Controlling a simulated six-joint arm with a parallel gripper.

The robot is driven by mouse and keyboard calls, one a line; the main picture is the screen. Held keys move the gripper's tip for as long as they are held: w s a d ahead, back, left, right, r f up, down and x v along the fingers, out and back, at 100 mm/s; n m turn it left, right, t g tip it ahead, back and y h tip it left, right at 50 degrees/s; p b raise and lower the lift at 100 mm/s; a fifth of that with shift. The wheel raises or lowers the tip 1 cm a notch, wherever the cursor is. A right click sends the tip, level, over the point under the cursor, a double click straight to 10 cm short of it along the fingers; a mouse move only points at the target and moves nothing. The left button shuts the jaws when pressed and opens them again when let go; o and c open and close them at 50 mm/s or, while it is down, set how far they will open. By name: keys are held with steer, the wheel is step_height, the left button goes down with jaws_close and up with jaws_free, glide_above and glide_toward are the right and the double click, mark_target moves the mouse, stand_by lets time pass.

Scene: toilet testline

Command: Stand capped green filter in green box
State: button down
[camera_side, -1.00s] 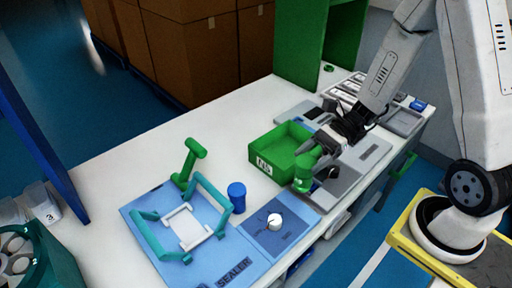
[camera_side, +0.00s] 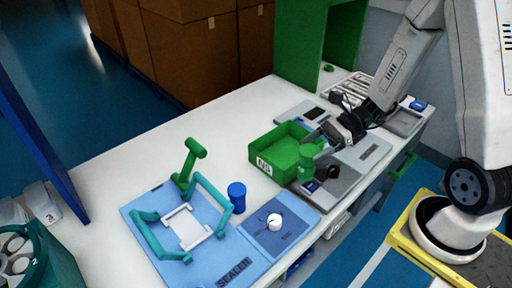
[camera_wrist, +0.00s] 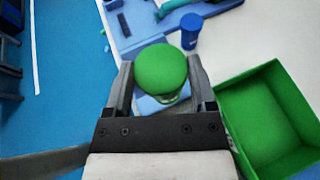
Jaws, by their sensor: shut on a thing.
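The capped green filter (camera_side: 306,164) is upright in my gripper (camera_side: 313,146), beside the front right side of the green box. In the wrist view its round green cap (camera_wrist: 161,70) sits between the two fingers (camera_wrist: 162,92), which are shut on it. The green box (camera_side: 264,164) is open at the top and stands on the bench with a white label on its front. In the wrist view the box (camera_wrist: 264,118) is just right of my gripper, and the floor I see of it is empty.
A blue sealer (camera_side: 160,228) with a teal frame lies at the front left. A blue cylinder (camera_side: 237,197) stands between it and the box. A grey device (camera_side: 335,178) lies under and right of my gripper. White bench (camera_side: 150,150) is clear at the back left.

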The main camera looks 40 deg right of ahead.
steer(key=w+d+m+t+h, duration=0.1)
steer(key=w+d+m+t, duration=0.15)
steer(key=d, duration=0.25)
steer(key=w+d+f, duration=0.1)
steer(key=w+f, duration=0.7)
steer(key=w, duration=0.4)
steer(key=shift+w+d+f, duration=0.25)
steer(key=shift+w+f, duration=0.05)
steer(key=shift+f, duration=0.05)
steer(key=shift+w+f, duration=0.1)
steer(key=shift+w+f, duration=0.2)
steer(key=shift+f, duration=1.55)
steer(key=shift+f, duration=0.15)
jaws_free()
